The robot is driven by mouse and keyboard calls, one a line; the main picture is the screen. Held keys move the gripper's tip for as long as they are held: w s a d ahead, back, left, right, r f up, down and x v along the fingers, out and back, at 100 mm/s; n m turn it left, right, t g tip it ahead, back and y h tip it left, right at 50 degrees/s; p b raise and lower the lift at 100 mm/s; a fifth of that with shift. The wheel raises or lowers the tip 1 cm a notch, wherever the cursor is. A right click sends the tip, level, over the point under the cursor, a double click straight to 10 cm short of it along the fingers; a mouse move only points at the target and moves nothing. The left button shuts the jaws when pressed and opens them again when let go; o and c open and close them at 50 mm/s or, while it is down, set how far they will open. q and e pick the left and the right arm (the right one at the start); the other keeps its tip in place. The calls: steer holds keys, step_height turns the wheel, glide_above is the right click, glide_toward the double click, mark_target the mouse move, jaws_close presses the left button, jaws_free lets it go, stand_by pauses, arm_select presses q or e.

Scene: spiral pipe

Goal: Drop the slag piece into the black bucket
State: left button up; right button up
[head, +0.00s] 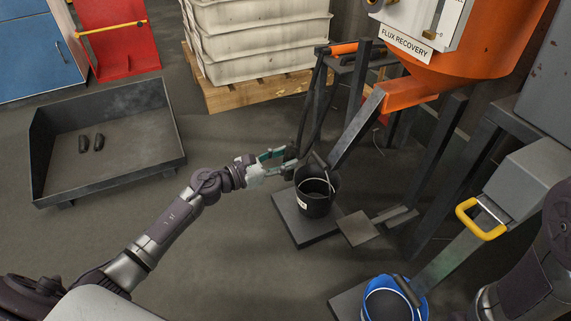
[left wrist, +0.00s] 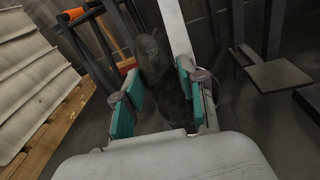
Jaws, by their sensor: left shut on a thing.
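My left gripper (head: 279,163) is shut on a dark, rough slag piece (head: 291,153). In the left wrist view the slag piece (left wrist: 153,62) stands between the green-padded fingers of the gripper (left wrist: 158,84). In the head view the black bucket (head: 318,203) stands on a grey plate, and the gripper with the piece is at the upper left of its rim. I cannot tell how high the piece is above the rim. Two more slag pieces (head: 98,142) lie in a dark tray (head: 110,185) at the left. My right gripper is out of view.
An orange flux recovery hopper (head: 470,40) with a sloping chute (head: 357,130) stands right of and above the black bucket. A blue bucket (head: 408,284) stands at the bottom right. White stacked bins (head: 260,45) rest on a pallet (head: 265,90) behind. The floor left of the bucket is clear.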

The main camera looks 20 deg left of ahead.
mark_target(317, 159)
arm_select(q)
steer(key=shift+w+d+f+b, duration=2)
steer(key=shift+w+d+f, duration=0.15)
steer(key=shift+f, duration=0.15)
steer(key=o, duration=1.3)
steer(key=shift+c, duration=0.2)
steer(key=s+a+r+p, duration=0.3)
steer(key=s, duration=0.1)
steer(key=shift+s+a+r, duration=0.25)
steer(key=shift+s+a, duration=0.1)
steer(key=shift+s, duration=0.05)
